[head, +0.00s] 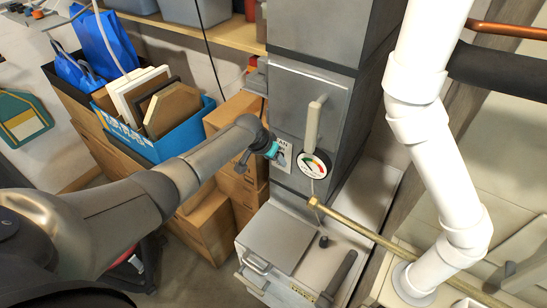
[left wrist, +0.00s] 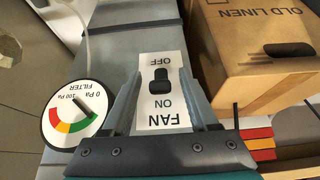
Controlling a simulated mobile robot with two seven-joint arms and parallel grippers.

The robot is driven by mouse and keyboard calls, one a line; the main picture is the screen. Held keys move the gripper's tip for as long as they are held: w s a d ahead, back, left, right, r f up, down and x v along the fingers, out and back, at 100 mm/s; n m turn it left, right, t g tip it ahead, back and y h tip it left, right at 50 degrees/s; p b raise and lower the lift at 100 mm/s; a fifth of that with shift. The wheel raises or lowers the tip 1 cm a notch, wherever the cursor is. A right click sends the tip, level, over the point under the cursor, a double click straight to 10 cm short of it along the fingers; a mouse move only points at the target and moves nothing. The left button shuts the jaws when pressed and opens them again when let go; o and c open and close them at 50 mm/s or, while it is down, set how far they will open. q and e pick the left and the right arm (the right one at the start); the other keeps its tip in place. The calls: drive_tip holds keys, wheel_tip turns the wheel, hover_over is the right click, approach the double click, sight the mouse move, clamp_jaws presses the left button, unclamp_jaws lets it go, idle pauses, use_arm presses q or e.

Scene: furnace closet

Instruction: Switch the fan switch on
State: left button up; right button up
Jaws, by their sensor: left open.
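The fan switch is a small black toggle (left wrist: 159,80) on a white label plate (left wrist: 165,115) reading FAN, ON and OFF, upside down in the left wrist view. The toggle sits between the two words, its narrower end on the OFF side. In the head view the plate (head: 284,155) is on the grey furnace front, partly hidden by my left gripper (head: 273,150). In the left wrist view my left gripper (left wrist: 157,82) is open, one finger on each side of the toggle, with nothing held. Contact cannot be told. My right gripper is not in view.
A round filter gauge (head: 315,165) is right of the plate, below a pale handle (head: 315,122). A brass pipe (head: 370,232) runs below. Cardboard boxes (head: 236,115) stand at the left, including one marked OLD LINEN (left wrist: 255,50). A white pipe (head: 430,150) stands at the right.

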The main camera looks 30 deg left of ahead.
use_arm(q)
drive_tip(key=shift+r, duration=0.15)
drive_tip(key=shift+s+a+r, duration=0.1)
drive_tip(key=shift+s+r, duration=0.05)
drive_tip(key=shift+r, duration=0.1)
drive_tip(key=d+p+v, duration=0.1)
drive_tip(key=p+v, duration=0.2)
drive_tip(key=v, duration=1.1)
drive_tip(key=shift+s+a+r, duration=0.15)
drive_tip(key=shift+a+r, duration=0.05)
drive_tip(key=shift+a, duration=0.3)
